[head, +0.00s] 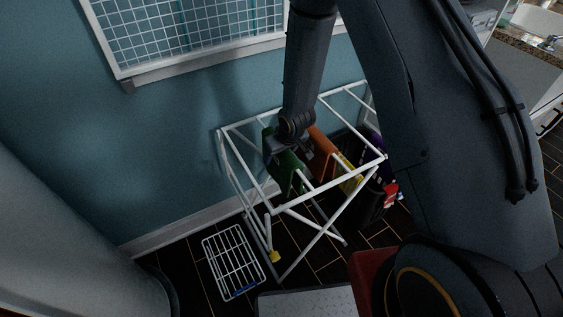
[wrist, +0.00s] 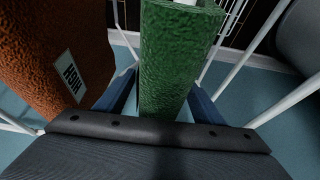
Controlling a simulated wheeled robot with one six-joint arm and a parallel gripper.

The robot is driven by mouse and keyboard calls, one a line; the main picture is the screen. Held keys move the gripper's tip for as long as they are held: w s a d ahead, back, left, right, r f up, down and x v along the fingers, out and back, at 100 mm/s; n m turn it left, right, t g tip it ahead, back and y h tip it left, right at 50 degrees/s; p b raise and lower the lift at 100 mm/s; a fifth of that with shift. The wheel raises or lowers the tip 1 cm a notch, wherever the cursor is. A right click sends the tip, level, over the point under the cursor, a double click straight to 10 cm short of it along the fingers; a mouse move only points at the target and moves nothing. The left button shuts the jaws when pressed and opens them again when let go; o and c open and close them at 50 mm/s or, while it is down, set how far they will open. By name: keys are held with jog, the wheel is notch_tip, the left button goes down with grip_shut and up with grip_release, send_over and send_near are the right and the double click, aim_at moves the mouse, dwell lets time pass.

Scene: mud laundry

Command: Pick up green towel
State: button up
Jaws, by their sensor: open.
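The green towel (head: 287,175) hangs over a bar of the white drying rack (head: 328,186). In the wrist view the green towel (wrist: 178,65) hangs between the two blue fingers of my gripper (wrist: 163,98). The fingers are open, one on each side of the towel, with a visible gap at the left; I cannot tell whether the right finger touches it. In the head view my gripper (head: 278,145) is at the towel's upper part, which my arm partly hides.
An orange towel (head: 322,141) hangs close beside the green one; its tagged side shows near my left finger in the wrist view (wrist: 45,50). A yellow cloth (head: 350,184) hangs farther right. A white wire rack (head: 233,262) lies on the dark floor. A teal wall stands behind.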

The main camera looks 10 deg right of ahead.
jog(key=shift+f, duration=0.25)
dwell(0.4)
jog(key=c, duration=1.2)
jog(key=shift+r, duration=0.1)
jog(key=shift+c, duration=0.4)
